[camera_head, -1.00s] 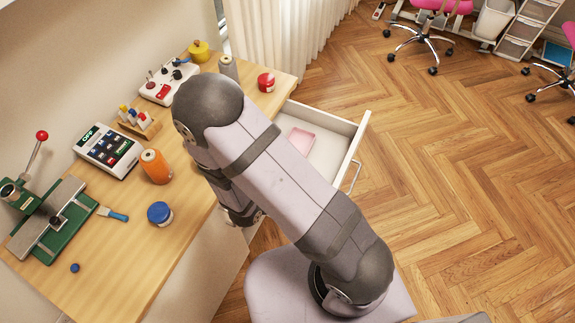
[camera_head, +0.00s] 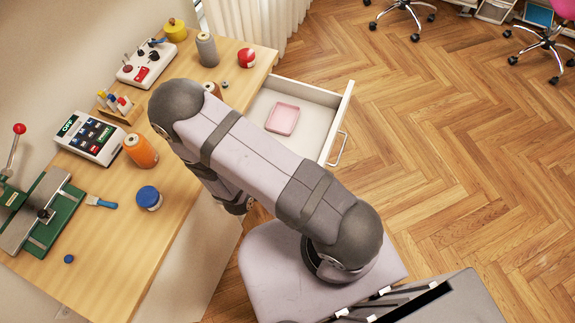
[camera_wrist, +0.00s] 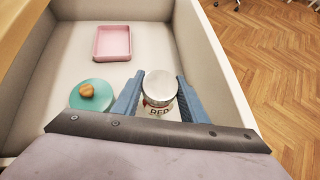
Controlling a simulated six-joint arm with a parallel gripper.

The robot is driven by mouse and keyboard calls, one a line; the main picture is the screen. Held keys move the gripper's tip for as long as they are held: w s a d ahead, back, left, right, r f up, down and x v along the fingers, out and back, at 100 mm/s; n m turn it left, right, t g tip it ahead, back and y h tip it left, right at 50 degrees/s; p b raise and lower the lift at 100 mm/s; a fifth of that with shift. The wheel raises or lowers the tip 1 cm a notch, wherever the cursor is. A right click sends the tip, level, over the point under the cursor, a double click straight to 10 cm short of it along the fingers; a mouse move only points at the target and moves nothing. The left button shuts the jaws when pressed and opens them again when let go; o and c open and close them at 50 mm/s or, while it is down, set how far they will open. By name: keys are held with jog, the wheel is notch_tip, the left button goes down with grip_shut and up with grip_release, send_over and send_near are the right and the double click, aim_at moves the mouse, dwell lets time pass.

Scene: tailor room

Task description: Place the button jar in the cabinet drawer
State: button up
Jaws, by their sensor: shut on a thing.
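My gripper (camera_wrist: 160,76) is in the wrist view, its two blue fingers shut on a jar (camera_wrist: 158,104) with a pale grey lid and a label reading "RED". The jar looks upright. It is inside the outline of the open white cabinet drawer (camera_wrist: 222,72); I cannot tell whether its base touches the drawer floor. The drawer (camera_head: 318,92) also shows in the head view, pulled out beside the table. There my arm hides the gripper and the jar.
A pink tray (camera_wrist: 113,57) lies farther in the drawer. A teal round thing with an orange top (camera_wrist: 92,94) is left of my gripper. Drawer floor between them is clear. On the table (camera_head: 105,260) are an orange spool (camera_head: 141,152) and a blue-lidded jar (camera_head: 149,198).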

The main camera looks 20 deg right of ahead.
jog(key=shift+f, duration=2.05)
jog(key=shift+f, duration=0.2)
jog(key=o, duration=1.3)
jog(key=shift+r, duration=0.1)
jog(key=shift+c, duration=0.2)
jog(key=shift+r, duration=0.15)
jog(key=shift+s+a+r, duration=0.1)
jog(key=shift+a+r, duration=0.05)
jog(key=shift+a, duration=0.15)
jog(key=v, duration=1.1)
jog(key=shift+s+b, duration=0.15)
jog(key=shift+b, duration=0.15)
